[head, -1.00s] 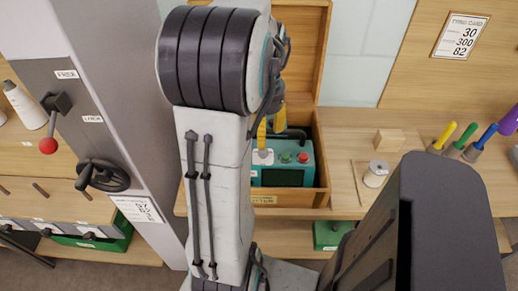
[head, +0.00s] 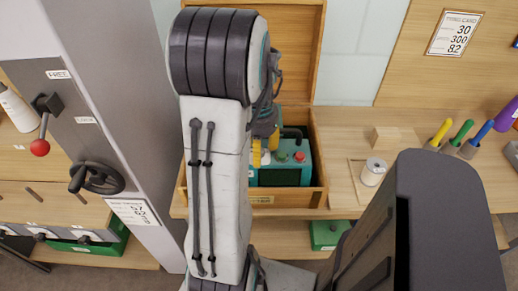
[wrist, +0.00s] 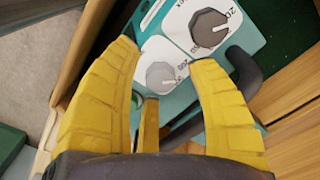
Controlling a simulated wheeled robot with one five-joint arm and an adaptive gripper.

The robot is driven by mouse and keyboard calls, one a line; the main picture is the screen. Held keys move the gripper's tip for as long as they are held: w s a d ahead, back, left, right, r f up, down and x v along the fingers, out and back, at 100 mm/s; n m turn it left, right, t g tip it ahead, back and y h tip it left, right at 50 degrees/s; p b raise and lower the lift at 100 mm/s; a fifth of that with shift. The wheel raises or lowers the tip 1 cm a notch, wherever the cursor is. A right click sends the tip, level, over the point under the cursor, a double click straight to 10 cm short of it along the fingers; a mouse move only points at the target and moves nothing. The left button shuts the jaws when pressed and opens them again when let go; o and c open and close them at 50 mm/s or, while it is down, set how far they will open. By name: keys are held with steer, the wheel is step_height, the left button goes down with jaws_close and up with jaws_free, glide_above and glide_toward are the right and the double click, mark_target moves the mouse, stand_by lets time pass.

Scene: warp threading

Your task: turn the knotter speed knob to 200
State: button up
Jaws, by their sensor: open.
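The teal knotter unit (head: 306,172) sits in an open wooden box (head: 258,199) on the bench. In the wrist view its panel carries a dark grey knob (wrist: 210,28) on a white dial plate marked with a "20" and further cut-off print. A lighter grey knob (wrist: 161,77) on a second white plate is nearer. I cannot read which one is labelled speed. My gripper (wrist: 168,62) is open, its yellow fingers on either side of the lighter knob in the picture; contact cannot be told. In the head view my gripper (head: 265,149) is over the panel's left part.
The unit has a green button (head: 283,157), a red button (head: 300,156) and a dark handle (head: 292,134). The box walls stand close around it. A white spool (head: 373,171) and a wooden block (head: 394,138) are on the bench to the right.

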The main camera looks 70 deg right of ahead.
steer(key=shift+o, duration=0.2)
jaws_close()
steer(key=shift+a+n, duration=0.1)
steer(key=shift+n, duration=0.8)
steer(key=shift+c, duration=0.2)
jaws_free()
steer(key=shift+r, duration=0.1)
step_height(320, 180, up, 12)
stand_by(0.4)
stand_by(0.7)
